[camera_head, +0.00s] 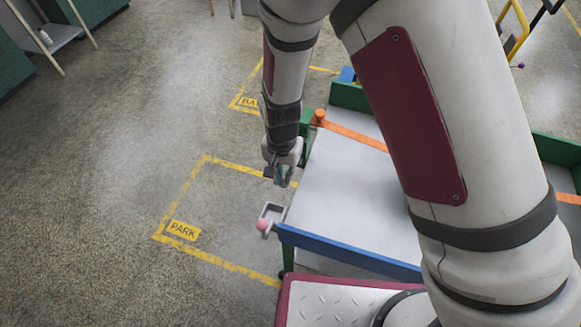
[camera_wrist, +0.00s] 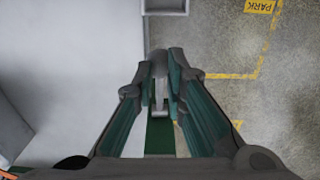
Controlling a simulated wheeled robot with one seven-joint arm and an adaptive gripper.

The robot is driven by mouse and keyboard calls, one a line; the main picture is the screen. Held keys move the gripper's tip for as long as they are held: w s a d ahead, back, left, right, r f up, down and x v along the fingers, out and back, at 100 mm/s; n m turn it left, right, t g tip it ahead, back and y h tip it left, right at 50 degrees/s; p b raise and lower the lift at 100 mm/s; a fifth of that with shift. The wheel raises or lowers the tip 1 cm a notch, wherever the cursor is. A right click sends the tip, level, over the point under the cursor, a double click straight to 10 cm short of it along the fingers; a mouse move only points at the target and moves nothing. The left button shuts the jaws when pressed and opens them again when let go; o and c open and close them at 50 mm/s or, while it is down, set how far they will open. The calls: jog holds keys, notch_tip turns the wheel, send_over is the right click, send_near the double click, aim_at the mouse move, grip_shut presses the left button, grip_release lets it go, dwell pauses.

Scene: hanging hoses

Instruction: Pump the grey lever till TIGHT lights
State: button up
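My gripper (camera_head: 281,175) hangs beside the left edge of the grey-topped cart (camera_head: 335,195), pointing down. In the wrist view its two teal-padded fingers (camera_wrist: 162,90) are close together. A narrow grey piece, which looks like the grey lever (camera_wrist: 160,105), shows in the gap between them. The fingers appear shut on it, though the contact is partly hidden. In the head view the lever cannot be told apart from the gripper. No TIGHT light can be made out in either view.
A grey bracket with a pink ball (camera_head: 262,224) sticks out at the cart's near left corner, close to my gripper. An orange strap (camera_head: 355,137) crosses the cart top from an orange knob (camera_head: 319,116). Yellow PARK markings (camera_head: 184,231) lie on open floor at left.

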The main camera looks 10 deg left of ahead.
aim_at(282, 184)
jog(key=shift+s+f, duration=0.15)
jog(key=shift+f, duration=0.45)
jog(key=shift+s+a+f, duration=0.1)
jog(key=shift+s+f, duration=0.1)
jog(key=shift+f, duration=0.55)
jog(key=shift+s+a+f, duration=0.1)
jog(key=shift+s+f, duration=0.1)
jog(key=shift+f, duration=0.55)
jog(key=shift+f+b, duration=0.45)
jog(key=shift+f, duration=0.5)
jog(key=shift+w+d+r+p, duration=0.1)
jog(key=shift+r+p, duration=0.5)
jog(key=shift+r, duration=0.75)
jog(key=shift+w+r+p, duration=0.1)
jog(key=shift+r+p, duration=0.5)
jog(key=shift+r, duration=0.75)
jog(key=shift+w+d+r+p, duration=0.15)
jog(key=shift+w+r, duration=0.15)
jog(key=shift+r, duration=0.35)
jog(key=shift+w+r+p, duration=0.1)
jog(key=shift+w+r, duration=0.25)
jog(key=shift+r, duration=0.35)
jog(key=shift+w+d+r+p, duration=0.15)
jog(key=shift+w+r, duration=0.15)
jog(key=shift+r, duration=0.35)
